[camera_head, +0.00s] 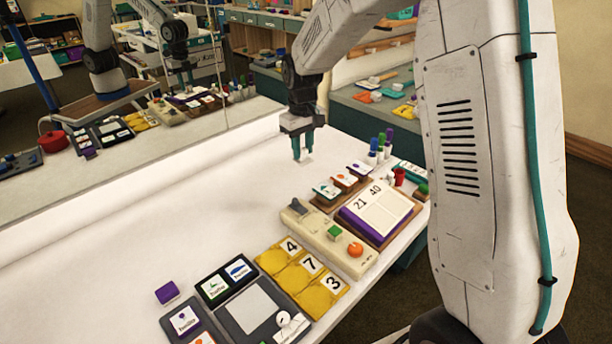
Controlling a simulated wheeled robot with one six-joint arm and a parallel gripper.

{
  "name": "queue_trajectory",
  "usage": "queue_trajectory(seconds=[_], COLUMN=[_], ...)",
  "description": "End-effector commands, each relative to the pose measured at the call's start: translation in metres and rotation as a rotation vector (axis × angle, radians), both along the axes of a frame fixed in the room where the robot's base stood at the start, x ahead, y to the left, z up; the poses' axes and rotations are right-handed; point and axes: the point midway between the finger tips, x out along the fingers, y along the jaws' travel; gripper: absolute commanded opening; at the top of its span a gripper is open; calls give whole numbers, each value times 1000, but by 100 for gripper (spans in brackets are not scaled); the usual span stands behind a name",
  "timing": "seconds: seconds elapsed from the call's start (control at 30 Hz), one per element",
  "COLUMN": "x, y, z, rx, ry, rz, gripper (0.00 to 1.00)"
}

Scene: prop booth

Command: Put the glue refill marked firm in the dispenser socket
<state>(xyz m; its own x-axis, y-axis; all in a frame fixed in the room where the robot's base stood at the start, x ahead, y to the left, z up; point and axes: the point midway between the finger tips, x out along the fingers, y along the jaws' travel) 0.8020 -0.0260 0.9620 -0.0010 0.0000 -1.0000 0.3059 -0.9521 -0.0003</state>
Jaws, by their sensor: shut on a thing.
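My gripper (300,150) points down above the far part of the white table, left of the small card-topped blocks. It is shut on a small pale piece (306,160), which shows only in part below the fingertips. Whether this piece is the glue refill, and any mark on it, is too small to tell. Upright tubes with blue, green and purple caps (381,146) stand to the right, apart from the gripper. A beige unit (318,232) with a grey lever, a green block and an orange knob sits nearer. I cannot make out which thing has the dispenser socket.
A purple-edged board (383,212) with numbers, yellow number tiles (305,278), dark card trays (240,300) and a purple block (167,293) line the near side. A red piece (399,176) stands at right. The white tabletop (150,225) is clear at left. A mirror behind reflects the scene.

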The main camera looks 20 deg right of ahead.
Motion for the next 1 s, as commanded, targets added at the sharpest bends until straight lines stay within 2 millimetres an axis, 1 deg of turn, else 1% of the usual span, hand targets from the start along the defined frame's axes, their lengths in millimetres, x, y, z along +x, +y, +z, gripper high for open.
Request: queue_trajectory(seconds=[0.03, 0.2, 0.3, 0.4, 0.5, 0.57, 0.77, 1.0], x=[-18, -77, -107, -127, -138, -140, -140, -140], y=[5, 19, 24, 28, 29, 29, 28, 27], z=[-1, -10, -16, -20, -23, -26, -39, -63], rx=[0, 0, 0, 0, 0, 0, 0, 0], ry=[2, 0, 0, -1, 0, 0, 2, 2], rz=[11, 49, 66, 78, 84, 85, 83, 82], gripper=[6, 6, 6, 6, 6, 6, 6, 6])
